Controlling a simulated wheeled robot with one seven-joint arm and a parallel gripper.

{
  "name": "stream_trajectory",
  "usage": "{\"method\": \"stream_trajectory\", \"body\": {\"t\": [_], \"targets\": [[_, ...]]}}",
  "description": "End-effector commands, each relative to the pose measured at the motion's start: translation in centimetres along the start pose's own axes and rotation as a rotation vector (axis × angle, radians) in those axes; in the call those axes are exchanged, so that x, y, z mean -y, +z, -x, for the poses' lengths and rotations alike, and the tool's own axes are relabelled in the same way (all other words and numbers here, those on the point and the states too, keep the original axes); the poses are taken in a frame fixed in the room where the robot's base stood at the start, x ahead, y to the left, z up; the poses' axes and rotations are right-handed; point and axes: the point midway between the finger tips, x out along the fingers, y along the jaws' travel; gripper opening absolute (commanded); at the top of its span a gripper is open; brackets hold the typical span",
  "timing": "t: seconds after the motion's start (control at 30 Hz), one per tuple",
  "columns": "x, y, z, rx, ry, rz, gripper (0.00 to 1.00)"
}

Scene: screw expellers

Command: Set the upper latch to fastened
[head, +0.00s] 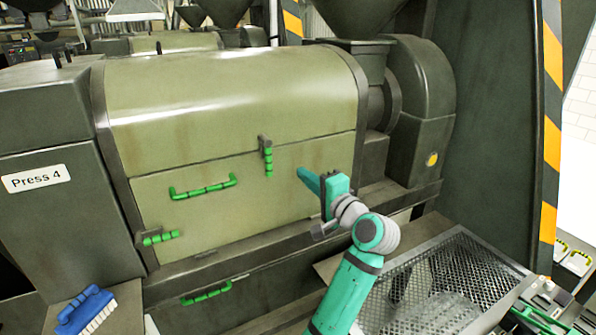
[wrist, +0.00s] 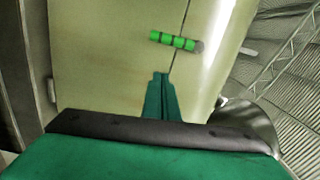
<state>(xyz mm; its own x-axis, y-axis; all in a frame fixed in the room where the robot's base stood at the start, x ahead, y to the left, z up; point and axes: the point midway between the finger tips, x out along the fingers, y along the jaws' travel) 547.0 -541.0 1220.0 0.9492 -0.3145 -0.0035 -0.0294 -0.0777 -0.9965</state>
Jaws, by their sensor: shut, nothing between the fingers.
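The upper latch (head: 267,158) is a green ribbed handle on a dark pivot at the seam of the press. It hangs down from the pivot, across the seam onto the lower panel (head: 225,213). In the wrist view the latch (wrist: 173,41) lies across the seam, beyond my fingertips. My gripper (head: 307,176) is shut and empty, to the right of the latch and a little below it in the head view. My teal fingers (wrist: 160,80) are together in the wrist view and look apart from the latch.
A second green latch (head: 158,238) sits at the panel's lower left, and a green handle (head: 203,187) is on the panel. Another green handle (head: 207,293) is below.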

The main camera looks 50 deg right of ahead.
Motion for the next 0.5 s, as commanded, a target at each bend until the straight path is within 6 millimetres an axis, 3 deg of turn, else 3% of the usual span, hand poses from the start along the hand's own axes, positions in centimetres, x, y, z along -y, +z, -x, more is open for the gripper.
{"method": "stream_trajectory", "body": {"t": [0.2,0.5], "targets": [[0.0,-0.3,3.2,-0.006,0.0,0.001,0.0],[-0.1,-0.3,4.2,-0.005,0.001,0.0,0.0]]}}
